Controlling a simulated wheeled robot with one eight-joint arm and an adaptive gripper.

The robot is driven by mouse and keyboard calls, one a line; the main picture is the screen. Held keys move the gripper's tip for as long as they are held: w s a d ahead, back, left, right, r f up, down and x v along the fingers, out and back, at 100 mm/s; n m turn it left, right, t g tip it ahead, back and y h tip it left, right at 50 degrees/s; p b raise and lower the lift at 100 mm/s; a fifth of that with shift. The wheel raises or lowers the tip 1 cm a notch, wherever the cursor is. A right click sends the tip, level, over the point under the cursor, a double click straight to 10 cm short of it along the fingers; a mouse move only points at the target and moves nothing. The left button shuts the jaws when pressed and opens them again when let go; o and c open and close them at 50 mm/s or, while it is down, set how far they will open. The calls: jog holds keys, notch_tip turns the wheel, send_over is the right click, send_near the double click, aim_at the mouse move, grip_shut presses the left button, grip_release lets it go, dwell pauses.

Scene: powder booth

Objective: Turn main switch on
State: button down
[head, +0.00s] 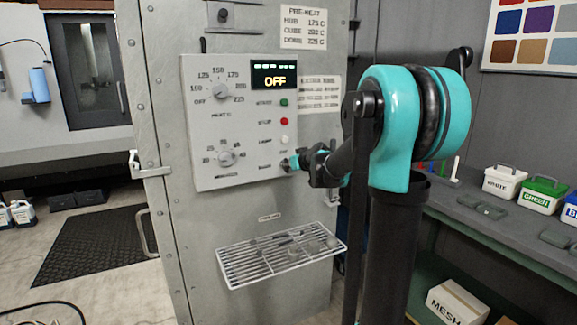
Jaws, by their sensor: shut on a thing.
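The white control panel (236,122) is mounted on the grey oven cabinet (180,215). Its display (275,75) reads OFF in yellow, with green marks above. My gripper (288,163) is at the panel's lower right corner, below the column of buttons, and is shut on the main switch there. The fingers hide most of the switch, so its exact angle cannot be seen. A small OFF label shows just above the fingertips.
Two dials (226,157) sit left of the gripper. A green button (284,102), a red button (284,121) and a white button (284,140) are above it. A wire shelf (230,268) juts out below. A bench with bins (503,182) stands at right.

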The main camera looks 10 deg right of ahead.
dwell(0.3)
jog(key=m+y, duration=0.2)
jog(key=m, duration=0.2)
jog(key=m+y, duration=0.3)
jog(key=m, duration=0.1)
jog(key=d+f+m+t+y, duration=0.1)
jog(key=m+y, duration=0.1)
jog(key=m, duration=0.3)
jog(key=shift+w+d, duration=0.1)
jog(key=shift+w, duration=0.05)
dwell(0.5)
jog(key=shift+f+m, duration=0.1)
jog(key=shift+m, duration=0.2)
jog(key=c, duration=1.6)
grip_release()
jog(key=shift+y, duration=0.3)
